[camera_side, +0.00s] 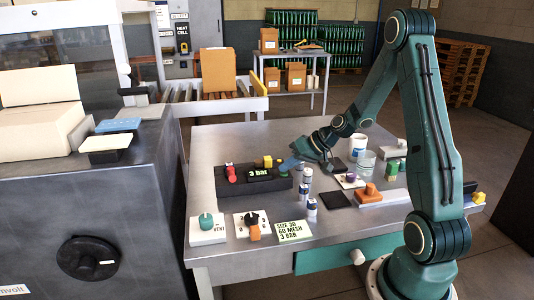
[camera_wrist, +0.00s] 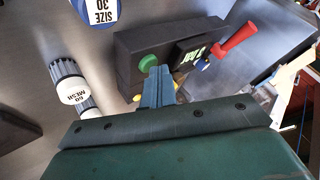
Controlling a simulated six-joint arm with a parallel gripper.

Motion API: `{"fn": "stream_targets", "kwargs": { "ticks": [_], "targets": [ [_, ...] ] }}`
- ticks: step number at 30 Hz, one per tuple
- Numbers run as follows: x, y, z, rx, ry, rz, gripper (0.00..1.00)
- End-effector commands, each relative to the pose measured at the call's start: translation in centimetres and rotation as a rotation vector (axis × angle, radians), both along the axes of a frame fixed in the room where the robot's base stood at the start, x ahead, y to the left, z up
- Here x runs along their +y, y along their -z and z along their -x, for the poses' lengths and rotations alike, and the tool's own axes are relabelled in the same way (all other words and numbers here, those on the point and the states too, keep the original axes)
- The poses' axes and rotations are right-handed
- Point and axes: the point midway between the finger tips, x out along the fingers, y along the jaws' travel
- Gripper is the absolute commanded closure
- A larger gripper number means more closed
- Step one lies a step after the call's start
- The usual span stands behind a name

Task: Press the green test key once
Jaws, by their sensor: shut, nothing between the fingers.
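A red knob (camera_side: 231,174) and a yellow button (camera_side: 267,161) are also on the box. Small grey-and-white cylinders (camera_side: 308,176) stand close to the right of it. The table's left rear is clear.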

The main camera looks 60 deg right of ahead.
Motion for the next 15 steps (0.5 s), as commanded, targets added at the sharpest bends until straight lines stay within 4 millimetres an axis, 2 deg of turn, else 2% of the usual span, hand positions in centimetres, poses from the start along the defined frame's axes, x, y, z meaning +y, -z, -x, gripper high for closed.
{"fn": "stream_targets", "kwargs": {
  "ticks": [15],
  "targets": [
    [0.0, -1.6, 0.0, 0.000, 0.001, 0.001, 1.00]
  ]
}}
